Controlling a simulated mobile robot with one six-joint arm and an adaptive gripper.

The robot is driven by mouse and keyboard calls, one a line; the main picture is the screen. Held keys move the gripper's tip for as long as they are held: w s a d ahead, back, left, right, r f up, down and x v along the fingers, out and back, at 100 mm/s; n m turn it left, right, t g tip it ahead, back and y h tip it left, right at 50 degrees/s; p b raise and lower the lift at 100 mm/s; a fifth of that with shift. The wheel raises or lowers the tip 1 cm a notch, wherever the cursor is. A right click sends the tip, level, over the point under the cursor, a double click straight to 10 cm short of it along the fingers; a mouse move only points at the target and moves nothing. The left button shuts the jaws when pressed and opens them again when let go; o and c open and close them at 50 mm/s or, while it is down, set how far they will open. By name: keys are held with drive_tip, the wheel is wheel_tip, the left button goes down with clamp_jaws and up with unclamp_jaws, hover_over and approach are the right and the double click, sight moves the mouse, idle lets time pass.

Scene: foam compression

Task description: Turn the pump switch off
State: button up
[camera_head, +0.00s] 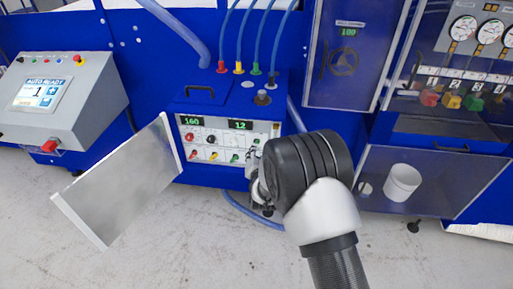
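The blue pump box (195,100) stands in the middle, its front panel (208,142) carrying two green displays reading 160 and 12 and several red, yellow, green and black knobs or switches. Which of them is the pump switch I cannot tell. A silver metal door (120,185) hangs open to the left of the panel. My gripper (254,168) is at the panel's lower right corner, mostly hidden behind my arm's black wrist. Its fingers are too small and covered to show whether they are open or shut, or whether they touch a switch.
A grey control console (50,95) with a touchscreen and red button stands at the left. Blue hoses (240,35) rise from the box top. At the right are a blue cabinet door (350,55), gauges (488,32), and a clear panel with a white bucket (402,182) behind it.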

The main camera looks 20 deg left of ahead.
drive_tip(key=b+x, duration=0.1)
drive_tip(key=x, duration=0.7)
drive_tip(key=shift+c, duration=0.2)
clamp_jaws()
